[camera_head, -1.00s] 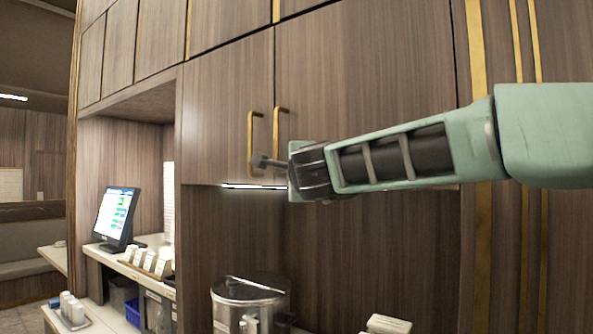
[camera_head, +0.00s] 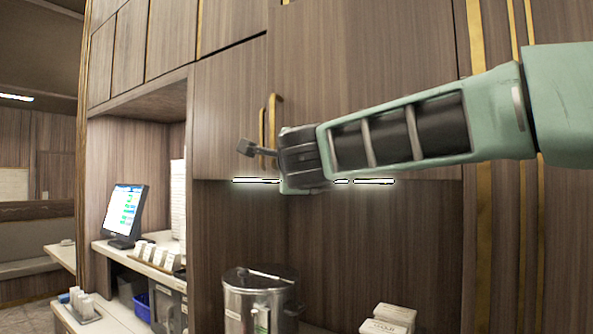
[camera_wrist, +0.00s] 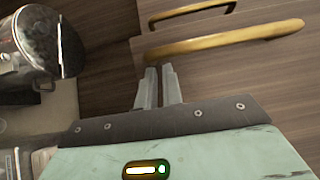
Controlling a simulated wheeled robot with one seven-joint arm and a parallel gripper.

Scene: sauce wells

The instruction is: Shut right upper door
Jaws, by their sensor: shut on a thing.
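The right upper door (camera_head: 370,80) is a tall brown wood panel and seems to stand slightly proud of the left upper door (camera_head: 228,110). Its brass bar handle (camera_head: 275,103) is by its left edge, close to the left door's handle (camera_head: 263,124). My gripper (camera_head: 246,148) is at the lower end of the handles, its fingers pointing left. In the wrist view the fingers (camera_wrist: 159,72) are nearly together just beside the end of the nearer brass handle (camera_wrist: 220,40). The fingers seem shut on this handle; the contact itself is not clear.
A steel urn (camera_head: 258,300) stands below the doors, with white boxes (camera_head: 390,318) to its right. A lit screen (camera_head: 122,215) and a counter are at the left. The wood panel below the doors is bare.

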